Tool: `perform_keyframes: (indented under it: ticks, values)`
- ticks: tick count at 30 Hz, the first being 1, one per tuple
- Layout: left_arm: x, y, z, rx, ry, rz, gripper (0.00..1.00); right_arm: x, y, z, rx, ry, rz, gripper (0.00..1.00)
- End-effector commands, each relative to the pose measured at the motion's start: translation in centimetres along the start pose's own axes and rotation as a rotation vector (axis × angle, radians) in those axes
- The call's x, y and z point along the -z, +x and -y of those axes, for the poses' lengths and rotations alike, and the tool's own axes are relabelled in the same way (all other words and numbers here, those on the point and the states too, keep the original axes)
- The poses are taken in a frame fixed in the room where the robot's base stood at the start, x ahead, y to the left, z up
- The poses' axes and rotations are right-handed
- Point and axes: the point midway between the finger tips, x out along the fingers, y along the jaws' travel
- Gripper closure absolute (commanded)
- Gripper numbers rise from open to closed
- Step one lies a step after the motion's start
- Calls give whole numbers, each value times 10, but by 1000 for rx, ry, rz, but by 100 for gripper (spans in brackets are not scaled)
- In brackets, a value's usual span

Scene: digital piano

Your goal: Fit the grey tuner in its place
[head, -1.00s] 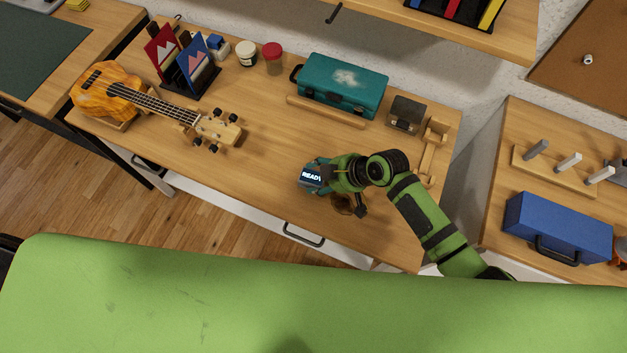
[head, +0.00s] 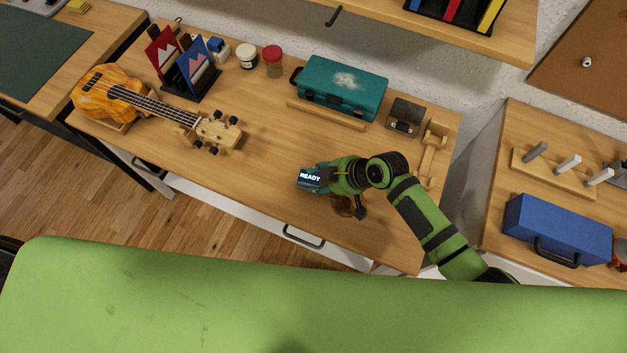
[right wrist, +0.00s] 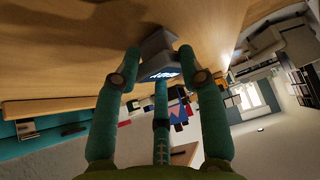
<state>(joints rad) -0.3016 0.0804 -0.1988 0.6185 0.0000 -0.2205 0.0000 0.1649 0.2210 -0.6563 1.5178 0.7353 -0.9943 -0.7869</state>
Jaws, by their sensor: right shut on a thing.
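The grey tuner (head: 310,180) has a lit screen that reads READY. My right gripper (head: 322,176) is shut on it and holds it over the front middle of the wooden bench. In the right wrist view the grey tuner (right wrist: 157,46) sits between the green fingers, its lit screen partly showing. A ukulele (head: 105,92) lies on a wooden stand at the bench's left, its headstock (head: 218,130) with tuning pegs pointing right. The headstock is well to the left of the tuner, apart from it. My left gripper is not in view.
A teal case (head: 342,88) and a dark grey box (head: 405,117) stand at the back. A wooden rack (head: 432,150) is at the right end. Card holders (head: 190,80) and a red-lidded jar (head: 272,60) stand behind the ukulele. The bench middle is clear.

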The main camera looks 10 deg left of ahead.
Motion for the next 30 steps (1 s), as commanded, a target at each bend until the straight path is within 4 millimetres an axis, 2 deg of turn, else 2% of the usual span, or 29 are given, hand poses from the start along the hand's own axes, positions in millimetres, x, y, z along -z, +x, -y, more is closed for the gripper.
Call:
perform_keyframes:
  ticks: [4, 6, 30]
  values:
    - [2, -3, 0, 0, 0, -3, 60, 0, -2, 1, 2, 1, 6, 91]
    - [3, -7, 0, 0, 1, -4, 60, 2, -5, 0, 2, 1, 6, 100]
    - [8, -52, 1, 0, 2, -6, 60, 34, -44, 0, 1, 0, 3, 100]
